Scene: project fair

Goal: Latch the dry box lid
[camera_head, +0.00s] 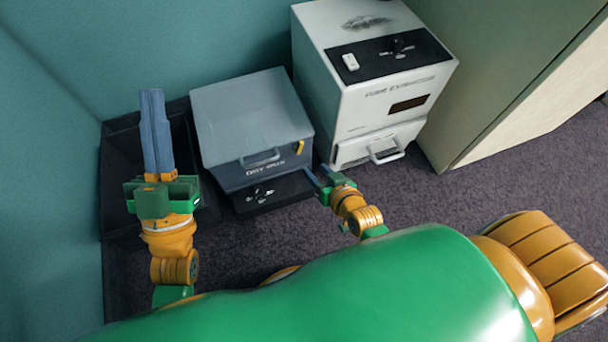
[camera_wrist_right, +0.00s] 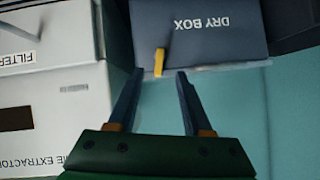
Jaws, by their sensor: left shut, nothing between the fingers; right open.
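The dry box (camera_head: 222,178) is a dark blue-grey box with its paler lid (camera_head: 250,105) lying down over it and a bar handle on the front. A small yellow latch (camera_head: 300,147) sits tilted near the front's right edge; I cannot tell whether it is engaged. In the right wrist view the latch (camera_wrist_right: 160,62) shows just beyond and between the fingertips of my open, empty right gripper (camera_wrist_right: 158,75). In the head view that gripper (camera_head: 322,180) is in front of the box's right corner. My left gripper (camera_head: 153,95) is shut and empty, left of the box.
The white fume extractor (camera_head: 350,120) stands close to the box's right. A dark open bin (camera_head: 118,165) is at the left, partly behind my left gripper. A black control panel (camera_head: 270,193) juts from the box's lower front. A pale cabinet (camera_head: 520,100) bounds the right.

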